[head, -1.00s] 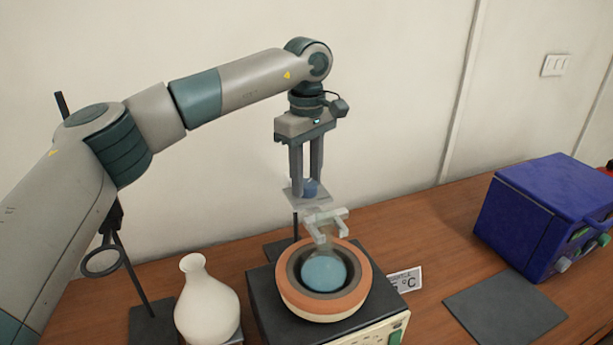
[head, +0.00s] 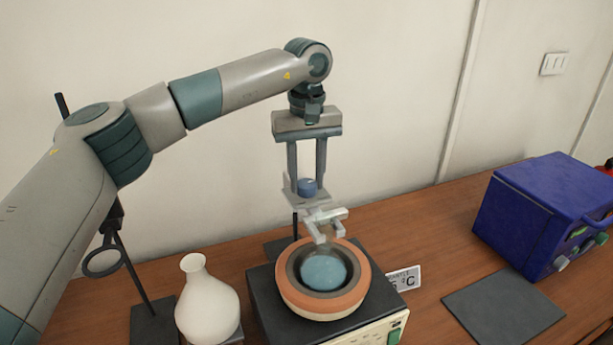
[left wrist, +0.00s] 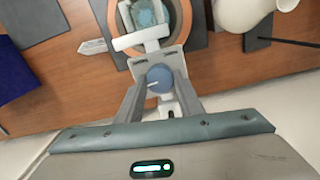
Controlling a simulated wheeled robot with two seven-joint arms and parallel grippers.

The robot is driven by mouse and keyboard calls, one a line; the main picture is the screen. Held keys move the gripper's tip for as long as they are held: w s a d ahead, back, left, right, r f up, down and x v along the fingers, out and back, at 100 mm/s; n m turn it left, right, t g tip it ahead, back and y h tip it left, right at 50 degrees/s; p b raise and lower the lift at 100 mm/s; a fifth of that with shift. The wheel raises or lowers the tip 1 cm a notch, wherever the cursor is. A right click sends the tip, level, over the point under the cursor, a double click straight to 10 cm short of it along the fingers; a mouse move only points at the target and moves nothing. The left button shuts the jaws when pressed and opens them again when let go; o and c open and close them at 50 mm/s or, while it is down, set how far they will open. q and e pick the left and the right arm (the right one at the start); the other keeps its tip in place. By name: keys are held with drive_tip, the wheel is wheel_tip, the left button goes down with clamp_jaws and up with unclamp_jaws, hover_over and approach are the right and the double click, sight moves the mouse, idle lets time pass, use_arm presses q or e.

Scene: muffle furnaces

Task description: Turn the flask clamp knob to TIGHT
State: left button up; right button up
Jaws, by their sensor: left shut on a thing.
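The blue clamp knob (head: 308,187) sits on the pale clamp plate above the flask. It also shows in the left wrist view (left wrist: 160,77), with a white pointer line toward the left of that picture. My left gripper (head: 307,184) points down from above, shut on the knob with one finger on each side. The clamp's pale jaws (head: 325,218) reach around the neck of the flask (head: 323,270), which rests in the heating mantle (head: 360,293). No TIGHT label is readable. My right gripper is out of view.
A white vase-like vessel (head: 207,305) stands left of the mantle. A stand with a ring (head: 103,263) is at the far left. A blue box with knobs (head: 530,215) and a dark mat (head: 503,308) are at the right. A temperature sign (head: 405,279) stands beside the mantle.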

use_arm(q)
drive_tip(key=shift+r, duration=0.15)
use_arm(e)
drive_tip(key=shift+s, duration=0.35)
use_arm(q)
drive_tip(key=o, duration=1.1)
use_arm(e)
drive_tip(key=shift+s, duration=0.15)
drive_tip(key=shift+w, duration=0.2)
